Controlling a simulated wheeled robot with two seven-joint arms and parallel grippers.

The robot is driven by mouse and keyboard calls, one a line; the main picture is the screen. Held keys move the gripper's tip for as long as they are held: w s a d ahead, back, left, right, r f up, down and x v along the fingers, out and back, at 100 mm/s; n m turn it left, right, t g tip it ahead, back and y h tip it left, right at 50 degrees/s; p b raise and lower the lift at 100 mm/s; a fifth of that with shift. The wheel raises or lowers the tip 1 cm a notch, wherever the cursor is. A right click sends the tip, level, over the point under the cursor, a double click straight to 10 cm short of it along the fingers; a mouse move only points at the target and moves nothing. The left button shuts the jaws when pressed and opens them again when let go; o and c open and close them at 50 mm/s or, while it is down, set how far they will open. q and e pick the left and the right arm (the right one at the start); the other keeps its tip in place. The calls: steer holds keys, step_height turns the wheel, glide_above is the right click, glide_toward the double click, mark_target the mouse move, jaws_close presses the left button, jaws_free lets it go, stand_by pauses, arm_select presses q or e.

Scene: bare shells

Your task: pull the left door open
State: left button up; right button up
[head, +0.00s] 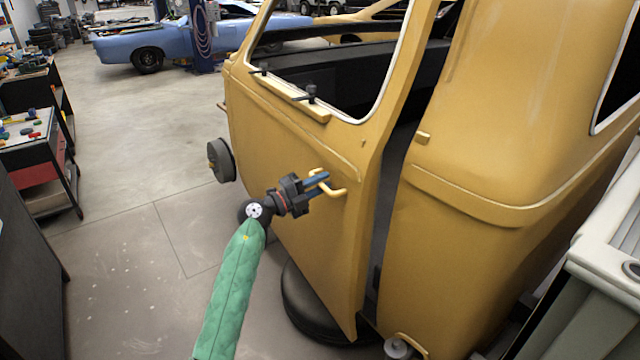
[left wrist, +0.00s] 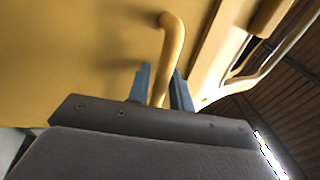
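The yellow van-like shell's left door (head: 300,165) stands ajar, with a dark gap between its rear edge and the body (head: 490,150). A curved yellow handle (head: 335,191) sits on the door's outer face. My left gripper (head: 322,180) is at the handle, its blue fingers reaching to it. The far end of the handle is partly hidden by the fingers and gripper body. My right gripper is not in view.
A round grey part (head: 222,160) sticks out at the door's front edge. A dark tyre (head: 312,305) lies beneath the door. A workbench (head: 30,135) stands at the far left and a blue car (head: 160,40) at the back. The floor (head: 150,150) left of the door is clear.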

arm_select(q)
jaws_close()
